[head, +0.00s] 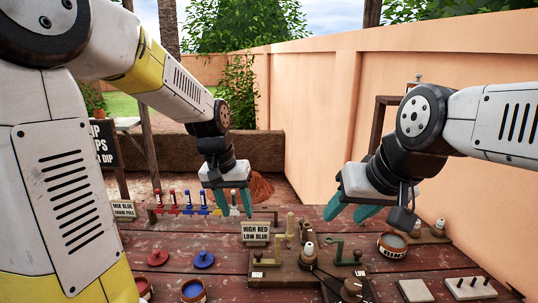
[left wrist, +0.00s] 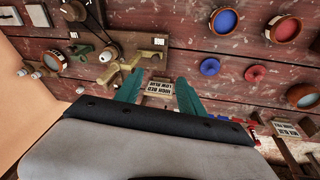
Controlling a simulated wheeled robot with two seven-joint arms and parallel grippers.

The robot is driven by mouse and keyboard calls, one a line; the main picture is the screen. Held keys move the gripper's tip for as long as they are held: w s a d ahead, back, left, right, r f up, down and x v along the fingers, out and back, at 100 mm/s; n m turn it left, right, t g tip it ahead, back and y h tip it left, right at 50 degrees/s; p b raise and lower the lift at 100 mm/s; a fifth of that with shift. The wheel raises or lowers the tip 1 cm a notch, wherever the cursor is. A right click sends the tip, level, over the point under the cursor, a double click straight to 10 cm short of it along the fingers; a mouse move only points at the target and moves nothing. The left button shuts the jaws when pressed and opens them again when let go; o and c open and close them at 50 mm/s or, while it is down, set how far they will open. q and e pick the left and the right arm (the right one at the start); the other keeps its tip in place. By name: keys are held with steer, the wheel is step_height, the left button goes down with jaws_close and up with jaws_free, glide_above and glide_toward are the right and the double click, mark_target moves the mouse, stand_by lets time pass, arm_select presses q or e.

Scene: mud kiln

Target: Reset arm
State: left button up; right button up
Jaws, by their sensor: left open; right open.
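My left gripper (head: 226,202) hangs over the far side of the wooden table (head: 200,270). Its teal fingers are apart with nothing between them. In the left wrist view the fingers (left wrist: 158,98) point toward a small sign reading "HIGH RED LOW BLUE" (left wrist: 158,88), which also stands on the table in the head view (head: 256,233). My right gripper (head: 352,212) is held above the right part of the table. Its teal fingers are apart and empty, pointing down to the left. Both grippers are clear of the objects, as far as I can tell.
A wooden fixture with green and brass levers (head: 300,262) stands mid-table. A red disc (head: 157,258), a blue disc (head: 203,259) and paint bowls (head: 193,291) lie left. A "RINSE" bowl (head: 392,245) stands right. Several coloured upright pieces (head: 188,202) line the back. An orange wall (head: 430,75) borders the right.

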arm_select(q)
steer(key=s+a+r+t, duration=0.2)
steer(key=s+r, duration=0.2)
steer(key=s, duration=0.3)
steer(key=s+a+r+n+t, duration=0.1)
steer(key=s+a+r+t, duration=0.1)
steer(key=s, duration=0.5)
step_height(320, 180, up, 3)
steer(key=shift+s+a+f, duration=0.15)
steer(key=shift+s+a, duration=0.15)
steer(key=shift+a, duration=0.5)
